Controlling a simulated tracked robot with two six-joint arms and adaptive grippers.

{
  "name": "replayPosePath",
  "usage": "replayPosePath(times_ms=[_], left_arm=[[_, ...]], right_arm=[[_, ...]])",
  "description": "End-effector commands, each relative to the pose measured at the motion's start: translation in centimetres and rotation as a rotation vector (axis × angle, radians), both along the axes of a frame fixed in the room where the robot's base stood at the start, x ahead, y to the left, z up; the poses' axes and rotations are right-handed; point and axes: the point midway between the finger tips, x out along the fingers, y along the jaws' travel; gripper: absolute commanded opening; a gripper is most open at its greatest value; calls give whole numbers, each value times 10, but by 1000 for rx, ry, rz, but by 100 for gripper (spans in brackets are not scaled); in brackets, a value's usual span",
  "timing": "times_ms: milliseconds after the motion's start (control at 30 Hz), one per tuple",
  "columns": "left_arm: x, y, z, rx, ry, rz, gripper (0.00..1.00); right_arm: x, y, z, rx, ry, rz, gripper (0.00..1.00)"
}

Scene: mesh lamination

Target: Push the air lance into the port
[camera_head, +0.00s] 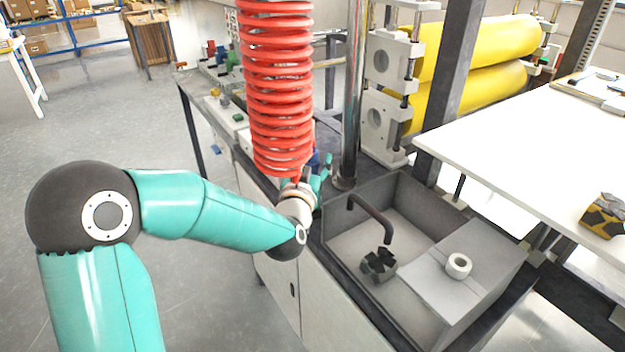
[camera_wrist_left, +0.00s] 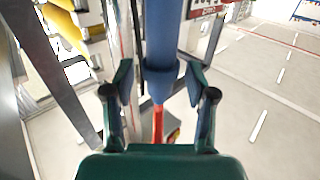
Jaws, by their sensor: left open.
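The air lance shows as a blue body (camera_wrist_left: 162,42) in the left wrist view, running up the picture between my left fingers. In the head view a small blue part (camera_head: 314,160) of it shows behind the red coiled hose (camera_head: 278,90). My left gripper (camera_head: 323,177) is at the hose's lower end, mostly hidden there. In the left wrist view the gripper (camera_wrist_left: 158,80) is open, one finger on each side of the lance. A white ring (camera_head: 458,265) with a hole sits on a grey panel; I cannot tell whether it is the port. My right gripper is out of view.
A grey sink (camera_head: 395,225) with a dark bent spout (camera_head: 370,218) and a dark lobed part (camera_head: 379,264) is right of my arm. A metal post (camera_head: 351,100) stands close by. Yellow rollers (camera_head: 470,65) and a white table (camera_head: 530,140) are farther right.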

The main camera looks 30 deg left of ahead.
Motion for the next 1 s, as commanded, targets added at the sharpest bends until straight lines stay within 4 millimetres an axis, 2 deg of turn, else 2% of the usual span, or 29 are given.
replayPosePath(times_ms=[100,333,367,600,700,1000], left_arm=[[9,4,0,0,1,0,56],[10,5,-1,0,1,0,56],[10,5,-1,0,1,0,53],[10,5,-1,0,1,0,13],[10,5,-1,0,1,0,0],[10,5,0,1,-2,0,0]], right_arm=[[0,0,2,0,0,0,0],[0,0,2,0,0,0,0],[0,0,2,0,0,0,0],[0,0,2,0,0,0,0],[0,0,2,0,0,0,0],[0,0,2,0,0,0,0]])
